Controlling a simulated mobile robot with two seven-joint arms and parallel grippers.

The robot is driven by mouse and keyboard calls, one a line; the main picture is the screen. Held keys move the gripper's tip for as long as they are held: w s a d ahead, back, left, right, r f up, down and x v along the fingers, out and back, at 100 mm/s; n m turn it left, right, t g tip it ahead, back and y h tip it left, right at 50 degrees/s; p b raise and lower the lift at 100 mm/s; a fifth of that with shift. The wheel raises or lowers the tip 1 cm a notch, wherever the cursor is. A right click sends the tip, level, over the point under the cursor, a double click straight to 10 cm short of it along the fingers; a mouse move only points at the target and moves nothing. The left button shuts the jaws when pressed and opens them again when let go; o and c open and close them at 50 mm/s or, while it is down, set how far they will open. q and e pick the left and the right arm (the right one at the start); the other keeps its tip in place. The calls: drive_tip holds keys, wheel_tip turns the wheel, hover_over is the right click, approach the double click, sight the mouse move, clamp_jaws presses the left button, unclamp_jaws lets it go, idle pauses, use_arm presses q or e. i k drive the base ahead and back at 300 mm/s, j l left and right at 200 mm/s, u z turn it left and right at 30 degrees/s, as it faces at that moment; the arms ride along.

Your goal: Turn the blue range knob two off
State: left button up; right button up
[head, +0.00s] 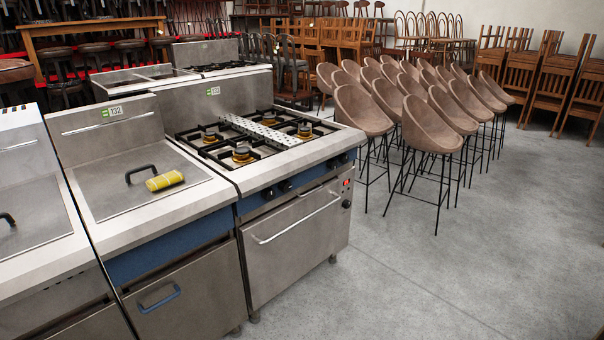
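A steel gas range (300,240) with a blue front panel (312,174) stands in the middle of the view. Dark round knobs sit on that panel: a left pair (286,187) and a right pair (343,159) near the corner. Their pointer positions are too small to read. Another dark knob (346,204) sits lower right, beside the oven door (295,235), under a small lit red display (346,183). No flame shows on the burners (242,153). Neither of my grippers is in view.
A perforated metal strip (262,130) lies across the hob. A lidded steel unit (130,190) with a yellow sponge (165,180) adjoins the range on the left. Brown bar stools (432,120) crowd the back right. The grey floor (440,280) in front and right is clear.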

sight(284, 186)
drive_tip(key=i+l+u, duration=0.35)
drive_tip(key=i, duration=0.2)
drive_tip(key=i+l+u, duration=0.3)
drive_tip(key=i+l, duration=0.2)
drive_tip(key=l, duration=0.15)
drive_tip(key=i+u, duration=0.2)
drive_tip(key=i, duration=0.65)
